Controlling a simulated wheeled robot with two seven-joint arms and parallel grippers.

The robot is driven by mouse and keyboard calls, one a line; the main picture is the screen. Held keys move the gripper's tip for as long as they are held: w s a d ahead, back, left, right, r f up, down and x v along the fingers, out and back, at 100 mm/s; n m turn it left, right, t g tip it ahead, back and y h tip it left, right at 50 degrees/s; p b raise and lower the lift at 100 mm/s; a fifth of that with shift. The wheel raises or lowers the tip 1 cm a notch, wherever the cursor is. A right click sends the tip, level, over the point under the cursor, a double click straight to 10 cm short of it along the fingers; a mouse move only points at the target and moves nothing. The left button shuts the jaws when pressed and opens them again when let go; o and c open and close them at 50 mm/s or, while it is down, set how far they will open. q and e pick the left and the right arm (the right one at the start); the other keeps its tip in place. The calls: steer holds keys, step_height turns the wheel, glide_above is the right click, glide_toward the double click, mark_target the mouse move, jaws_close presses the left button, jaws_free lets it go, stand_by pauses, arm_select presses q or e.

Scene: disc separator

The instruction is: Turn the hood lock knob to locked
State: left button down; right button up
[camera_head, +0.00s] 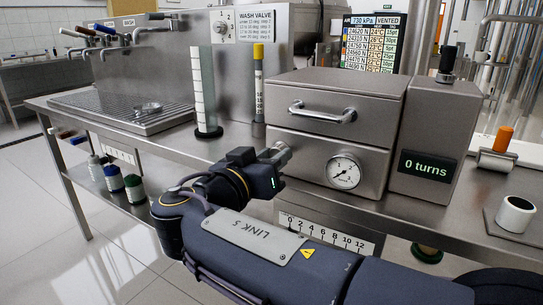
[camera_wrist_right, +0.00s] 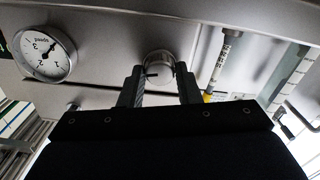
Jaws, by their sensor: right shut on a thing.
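The hood lock knob is a round metal knob (camera_wrist_right: 158,62) with a dark mark on its face, on the front of the steel hood box (camera_head: 335,92). In the right wrist view it sits between the two fingers of my right gripper (camera_wrist_right: 160,75). In the head view my right gripper (camera_head: 277,156) reaches the lower left of the box front and is shut on the knob, mostly hiding it. The hood's lid, with a bar handle (camera_head: 322,113), is down. My left gripper is not in view.
A white-scaled cylinder (camera_head: 203,92) and a yellow-capped tube (camera_head: 258,85) stand left of the box. A numbered scale strip (camera_head: 325,233) runs below my gripper.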

steer(key=n+p, duration=0.3)
steer(key=n, duration=0.4)
steer(key=shift+r, duration=0.1)
steer(key=n+p, duration=0.3)
steer(key=n, duration=0.1)
steer(key=shift+n+p, duration=0.3)
steer(key=shift+n, duration=0.1)
steer(key=shift+n+p, duration=1.4)
steer(key=shift+n, duration=0.4)
steer(key=shift+f, duration=0.25)
steer(key=o, duration=1)
steer(key=shift+r, duration=0.1)
